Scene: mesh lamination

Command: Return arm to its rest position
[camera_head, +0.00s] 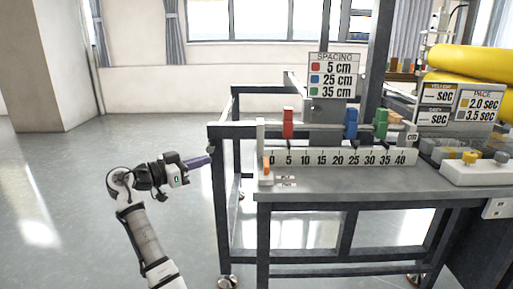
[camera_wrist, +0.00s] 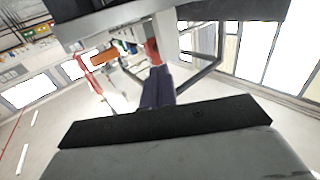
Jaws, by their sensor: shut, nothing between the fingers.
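My arm rises from the bottom left of the head view and bends at its elbow. My gripper (camera_head: 209,160) points right, toward the left end of the grey workbench (camera_head: 340,182), with its purple fingers shut and empty. In the head view its tips appear close to the bench frame; I cannot tell whether they touch. In the wrist view the shut gripper fingers (camera_wrist: 158,88) point up the picture, in front of the blurred, tilted bench.
The bench carries a ruler (camera_head: 340,158) and red (camera_head: 288,123), blue (camera_head: 351,123) and green (camera_head: 380,123) markers. A spacing sign (camera_head: 333,75) stands behind. Yellow rolls (camera_head: 470,72) lie at the right. The floor (camera_head: 60,200) at the left is clear.

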